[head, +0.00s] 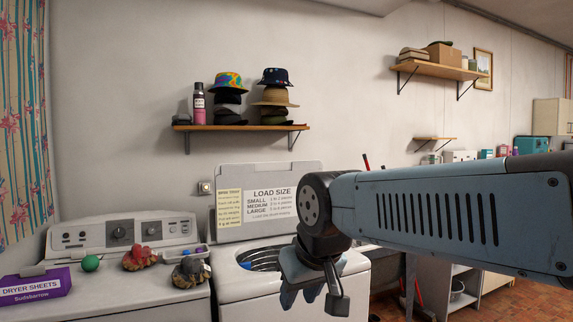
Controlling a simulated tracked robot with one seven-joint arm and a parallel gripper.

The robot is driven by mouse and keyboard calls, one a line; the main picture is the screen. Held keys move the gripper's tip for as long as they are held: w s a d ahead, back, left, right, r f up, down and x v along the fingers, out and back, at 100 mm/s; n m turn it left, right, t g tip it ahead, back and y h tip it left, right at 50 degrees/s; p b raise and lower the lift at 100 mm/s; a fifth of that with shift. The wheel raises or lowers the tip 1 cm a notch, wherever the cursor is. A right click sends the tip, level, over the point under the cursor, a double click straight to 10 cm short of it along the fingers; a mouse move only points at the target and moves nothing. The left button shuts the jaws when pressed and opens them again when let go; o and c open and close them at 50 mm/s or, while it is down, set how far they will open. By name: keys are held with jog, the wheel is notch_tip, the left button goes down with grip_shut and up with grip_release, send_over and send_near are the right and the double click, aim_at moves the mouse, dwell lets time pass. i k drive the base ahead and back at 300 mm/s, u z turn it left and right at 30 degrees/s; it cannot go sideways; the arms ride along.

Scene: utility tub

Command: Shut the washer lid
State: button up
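The white washer (234,290) stands in the lower middle of the head view, with a blue-rimmed drum opening (258,262) showing. Its lid (268,176) is raised and stands nearly upright at the back, with a "LOAD SIZE" label and a yellow notice on its inner face. My gripper (314,300) hangs over the right front part of the washer, in front of and below the lid, apart from it. Its fingers are spread and nothing shows between them. My wrist hides the lid's lower right part and some of the opening.
A wall shelf (240,128) with hats and a bottle hangs above the lid.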

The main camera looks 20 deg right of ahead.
aim_at(253, 199)
jog(key=z, duration=0.45)
jog(key=i, duration=1.65)
jog(key=z, duration=0.05)
